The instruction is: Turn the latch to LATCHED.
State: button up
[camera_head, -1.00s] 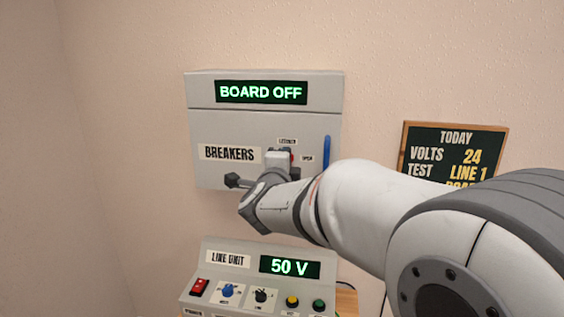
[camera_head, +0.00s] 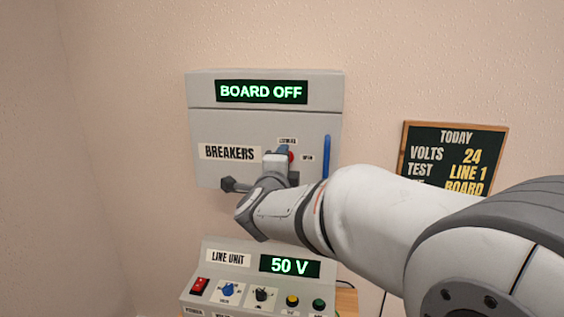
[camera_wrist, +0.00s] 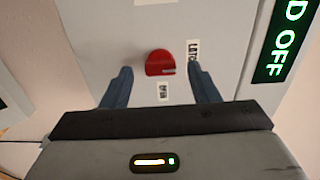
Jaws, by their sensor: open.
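The latch is a red round knob (camera_wrist: 160,64) on the grey breaker panel. It also shows as a small red patch in the head view (camera_head: 291,156), partly hidden by my gripper. A pale mark sits on the knob's lower right in the wrist view; which label it points to is hard to tell. The LATCHED label (camera_wrist: 194,56) is right of the knob and the OPEN label (camera_wrist: 162,92) below it in that view. My gripper (camera_wrist: 161,70) is open, its two blue-grey fingers on either side of the knob, with visible gaps and nothing held.
The breaker panel (camera_head: 215,125) carries a BOARD OFF display (camera_head: 261,92) and a blue vertical handle (camera_head: 327,155) to the right. Below stands the line unit (camera_head: 245,275) with switches and a 50 V display. A chalkboard sign (camera_head: 455,155) hangs at right.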

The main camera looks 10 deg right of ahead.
jog(key=v, duration=0.6)
jog(key=shift+p, duration=0.35)
jog(key=shift+r, duration=0.1)
jog(key=s+a+r+n+g+y+p, duration=0.3)
jog(key=s+a+n+g+y+p, duration=0.15)
jog(key=n+y+p, duration=0.6)
jog(key=s+d+n+g+h+p, duration=0.1)
jog(key=s+d+n+g+p, duration=0.1)
jog(key=s, duration=0.4)
jog(key=s+d+f+n+g+h+p, duration=0.1)
jog(key=s+d+n+g+p, duration=0.1)
jog(key=s+n+g+p, duration=0.2)
jog(key=s+d+n+g+h+p, duration=0.1)
jog(key=s+d+n+g+p, duration=0.2)
jog(key=s+n, duration=0.3)
jog(key=shift+s+f+p, duration=0.25)
jog(key=shift+s+p, duration=0.6)
jog(key=shift+s, duration=0.2)
jog(key=shift+g+h, duration=0.25)
